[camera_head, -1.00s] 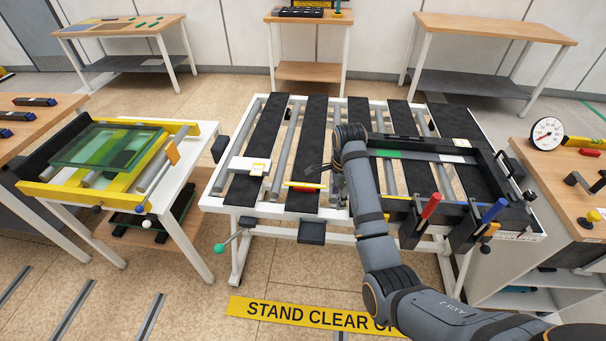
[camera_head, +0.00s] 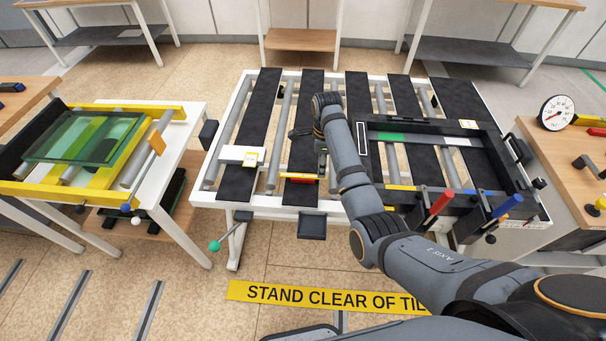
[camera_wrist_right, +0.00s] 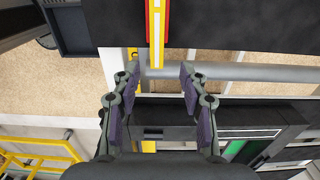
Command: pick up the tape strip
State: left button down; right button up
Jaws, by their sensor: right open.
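The tape strip, a thin yellow strip (camera_head: 299,176) with a white band along it, lies across a black slat of the roller table in the head view. In the right wrist view the strip (camera_wrist_right: 157,35) runs down from the top edge, with red beside and under it. Its near end shows between the fingertips in that picture, with no visible contact. My right gripper (camera_wrist_right: 160,72) is open and empty, its two fingers on either side of the strip's line. In the head view its wrist partly hides its fingers. My left gripper is in neither view.
The roller table (camera_head: 222,127) has black slats and grey rollers. A white box (camera_head: 240,155) sits left of the strip. A black frame (camera_head: 362,139) with clamps lies to the right. A yellow rack with green glass (camera_head: 62,135) stands on the left table.

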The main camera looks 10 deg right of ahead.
jog(key=shift+s+d+f, duration=0.1)
jog(key=shift+s+f, duration=0.1)
jog(key=shift+f, duration=0.4)
jog(key=shift+s+d+f, duration=0.1)
jog(key=shift+s+f, duration=0.1)
jog(key=shift+f, duration=0.35)
jog(key=shift+w+a+f, duration=0.1)
jog(key=shift+w+f, duration=0.05)
jog(key=shift+f, duration=0.4)
jog(key=shift+p, duration=0.3)
jog(key=shift+f, duration=0.15)
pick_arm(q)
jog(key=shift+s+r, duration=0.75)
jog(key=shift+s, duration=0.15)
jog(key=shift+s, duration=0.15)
pick_arm(e)
jog(key=shift+c, duration=0.7)
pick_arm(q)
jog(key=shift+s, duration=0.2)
pick_arm(e)
jog(key=c, duration=0.7)
